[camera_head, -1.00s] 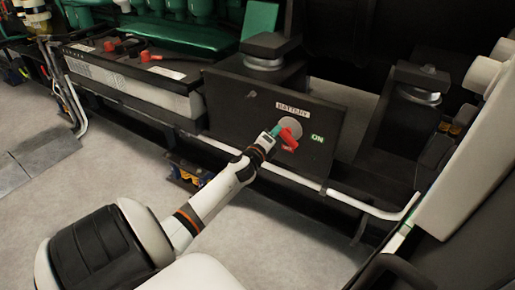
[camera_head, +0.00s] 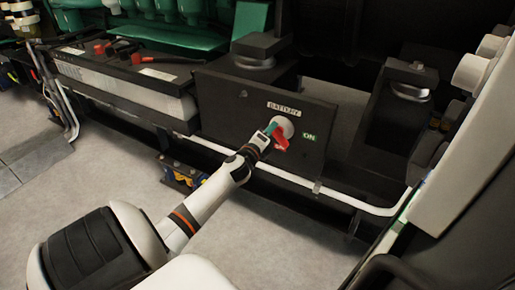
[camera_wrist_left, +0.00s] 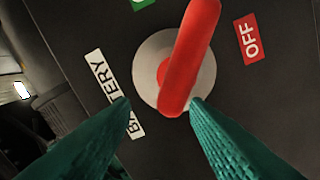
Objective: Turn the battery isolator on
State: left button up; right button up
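The battery isolator has a red handle (camera_head: 280,140) on a pale round disc (camera_head: 285,125), set in a dark panel (camera_head: 315,160). A green ON label (camera_head: 309,137) is right of the disc. In the left wrist view the red handle (camera_wrist_left: 188,55) lies across the disc (camera_wrist_left: 150,58), between a cut-off green label at the top edge and the red OFF label (camera_wrist_left: 250,39). My left gripper (camera_head: 270,134) is at the handle. Its green fingers (camera_wrist_left: 161,103) are apart, with the handle's near end between their tips; the right tip is close to it, contact unclear. My right gripper is not seen.
A white BATTERY label (camera_head: 283,109) is above the disc. A battery (camera_head: 125,75) with red-capped terminals is to the left. A white pipe (camera_head: 340,200) runs below the panel. The floor (camera_head: 270,240) in front is clear.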

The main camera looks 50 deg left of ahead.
pick_arm(q)
jog(key=p+v, duration=0.1)
jog(key=v, duration=1.2)
jog(key=shift+s+a+r+p, duration=0.2)
jog(key=shift+r+p, duration=0.15)
jog(key=shift+r, duration=0.25)
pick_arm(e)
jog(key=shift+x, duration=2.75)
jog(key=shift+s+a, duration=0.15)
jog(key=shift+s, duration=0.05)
